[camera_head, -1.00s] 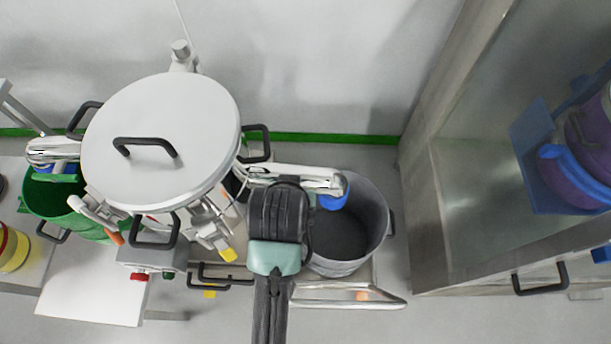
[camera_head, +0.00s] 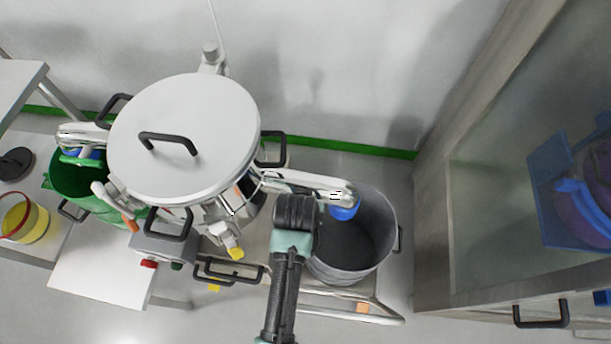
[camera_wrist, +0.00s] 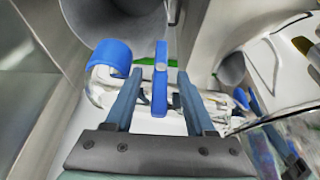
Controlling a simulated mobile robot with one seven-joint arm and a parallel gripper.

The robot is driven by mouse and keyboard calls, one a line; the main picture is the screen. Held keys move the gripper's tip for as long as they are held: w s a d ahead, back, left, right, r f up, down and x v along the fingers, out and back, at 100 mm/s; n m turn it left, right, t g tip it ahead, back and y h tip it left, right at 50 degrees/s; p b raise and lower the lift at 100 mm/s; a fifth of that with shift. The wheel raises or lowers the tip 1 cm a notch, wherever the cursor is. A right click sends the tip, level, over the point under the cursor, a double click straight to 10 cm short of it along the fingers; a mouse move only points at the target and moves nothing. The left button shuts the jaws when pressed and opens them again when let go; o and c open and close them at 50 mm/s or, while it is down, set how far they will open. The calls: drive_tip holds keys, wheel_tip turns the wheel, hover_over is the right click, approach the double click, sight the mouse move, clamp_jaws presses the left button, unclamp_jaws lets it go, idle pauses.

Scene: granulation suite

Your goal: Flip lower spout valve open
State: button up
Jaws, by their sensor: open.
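A metal spout with a blue end (camera_head: 343,209) reaches from the lidded machine (camera_head: 180,135) over a grey bin (camera_head: 385,225). In the wrist view the blue spout end (camera_wrist: 112,55) lies left of a flat blue lever (camera_wrist: 160,88) with a round pale pin. My gripper (camera_wrist: 157,83) is open, with one finger on each side of the lever. In the head view my wrist covers the fingers and the lever. A second spout (camera_head: 82,135) stands over the green bin at left.
A glass-fronted cabinet (camera_head: 435,210) stands close on the right. A control box (camera_head: 165,250) with red and green buttons and a black handle (camera_head: 228,270) are left of my arm. A cart frame (camera_head: 375,308) lies under the grey bin.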

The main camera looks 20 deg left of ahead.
drive_tip(key=shift+x, duration=0.9)
clamp_jaws()
